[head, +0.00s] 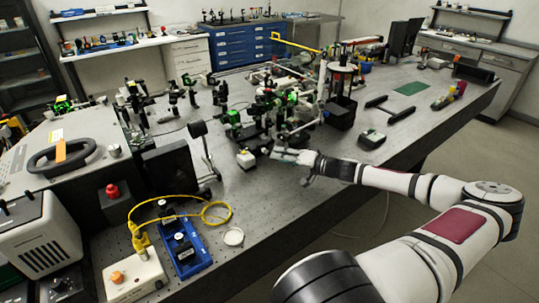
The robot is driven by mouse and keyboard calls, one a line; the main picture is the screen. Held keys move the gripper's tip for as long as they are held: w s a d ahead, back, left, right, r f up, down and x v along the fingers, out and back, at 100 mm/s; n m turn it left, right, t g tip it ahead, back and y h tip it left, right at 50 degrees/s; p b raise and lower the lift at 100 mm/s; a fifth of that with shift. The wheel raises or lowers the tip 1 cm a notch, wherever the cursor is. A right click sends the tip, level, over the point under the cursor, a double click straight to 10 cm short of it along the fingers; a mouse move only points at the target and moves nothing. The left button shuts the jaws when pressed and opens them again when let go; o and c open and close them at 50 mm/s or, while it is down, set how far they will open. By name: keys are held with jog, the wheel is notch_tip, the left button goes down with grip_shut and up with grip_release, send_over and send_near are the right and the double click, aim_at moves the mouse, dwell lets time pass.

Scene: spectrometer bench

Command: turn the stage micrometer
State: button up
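My arm reaches in from the lower right over the optical table (262,225). My gripper (280,155) is low at the table's near side, at the front of a dense cluster of optics mounts (268,108) with green-lit parts. The fingers are too small to tell whether they are open or shut, or whether they touch anything. I cannot pick out the stage micrometer for certain; it may be among the small parts of this cluster or hidden by the gripper. A small block with a pale yellow top (246,158) stands just left of the gripper.
A black flat panel (168,168) and a round-headed post (198,130) stand to the left. A black box (340,113) and a small dark device (372,139) are right of the cluster. A blue tray (186,250) and yellow cable (217,212) lie front left. The table's near middle is mostly clear.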

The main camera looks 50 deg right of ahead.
aim_at(269, 154)
jog(key=x, duration=0.6)
grip_shut()
